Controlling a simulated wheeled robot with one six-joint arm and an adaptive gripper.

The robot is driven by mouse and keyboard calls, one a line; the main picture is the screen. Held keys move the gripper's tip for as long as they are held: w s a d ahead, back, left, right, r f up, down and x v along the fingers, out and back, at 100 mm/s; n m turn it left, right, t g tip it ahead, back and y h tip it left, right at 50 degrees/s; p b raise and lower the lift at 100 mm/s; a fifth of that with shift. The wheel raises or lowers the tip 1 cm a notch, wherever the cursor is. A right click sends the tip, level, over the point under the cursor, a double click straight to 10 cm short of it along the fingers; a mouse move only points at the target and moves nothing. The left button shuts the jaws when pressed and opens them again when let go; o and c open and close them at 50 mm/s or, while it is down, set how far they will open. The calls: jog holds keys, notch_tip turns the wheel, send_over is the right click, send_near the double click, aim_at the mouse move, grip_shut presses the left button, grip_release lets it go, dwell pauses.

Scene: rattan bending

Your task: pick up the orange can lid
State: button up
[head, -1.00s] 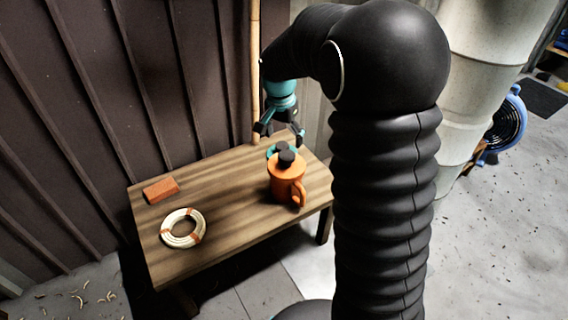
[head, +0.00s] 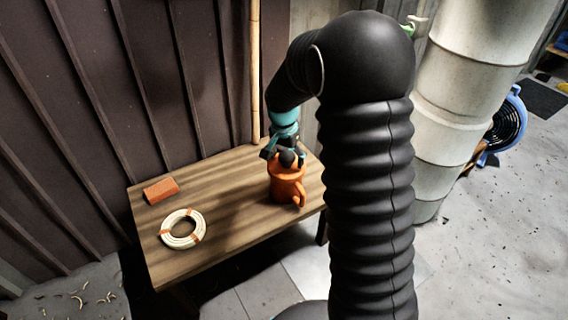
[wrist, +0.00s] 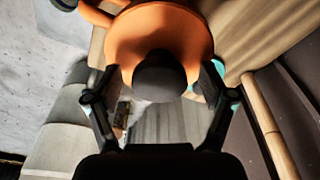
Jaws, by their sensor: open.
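The orange can (head: 287,188) stands upright on the wooden table, with its handle towards the front right. Its orange lid (wrist: 158,32) carries a dark rounded knob (wrist: 160,76), which shows large in the wrist view. My gripper (head: 284,155) is right above the can and pointing down, with its fingers open. In the wrist view the fingers (wrist: 161,78) stand on either side of the knob, with gaps between them and it. Part of the lid is hidden behind my gripper in the head view.
The wooden table (head: 228,215) also bears a cream coil with orange bands (head: 167,238) and an orange-red block (head: 161,190) on its left. A bamboo pole (head: 255,75) stands behind it by the ribbed wall. A pale column (head: 465,70) is at right.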

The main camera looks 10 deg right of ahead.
jog(key=c, duration=1.4)
jog(key=shift+o, duration=0.2)
jog(key=shift+r, duration=0.1)
